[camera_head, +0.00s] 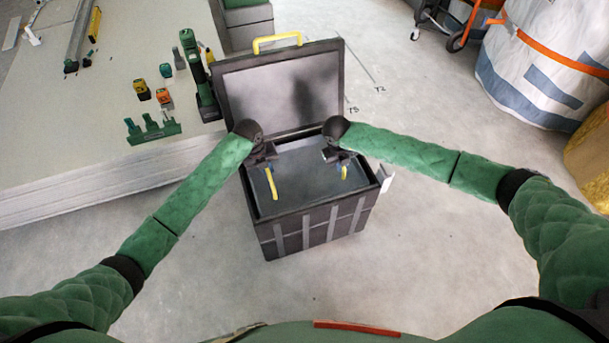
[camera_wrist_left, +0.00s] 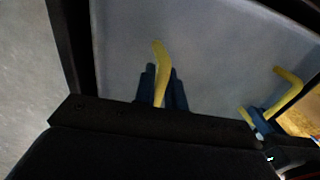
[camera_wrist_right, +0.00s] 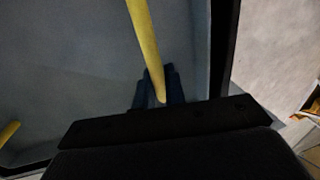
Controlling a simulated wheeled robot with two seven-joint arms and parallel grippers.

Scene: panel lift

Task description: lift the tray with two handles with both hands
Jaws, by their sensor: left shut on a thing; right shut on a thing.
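The grey tray (camera_head: 300,172) with two yellow handles lies inside the black box (camera_head: 318,222), below its rim. My left gripper (camera_head: 268,166) is shut on the left yellow handle (camera_head: 272,184); the handle also shows between the fingers in the left wrist view (camera_wrist_left: 159,70). My right gripper (camera_head: 341,164) is shut on the right yellow handle (camera_head: 344,172), which also shows in the right wrist view (camera_wrist_right: 146,40). My wrists hide part of the tray's back edge. I cannot tell whether the tray is clear of its support.
The box's lid (camera_head: 282,88) stands open behind the tray, with a yellow carry handle (camera_head: 277,42) on top. A stack of boards (camera_head: 60,150) with tools is at the left. A large white bag (camera_head: 545,70) stands at the right. The floor around the box's front is clear.

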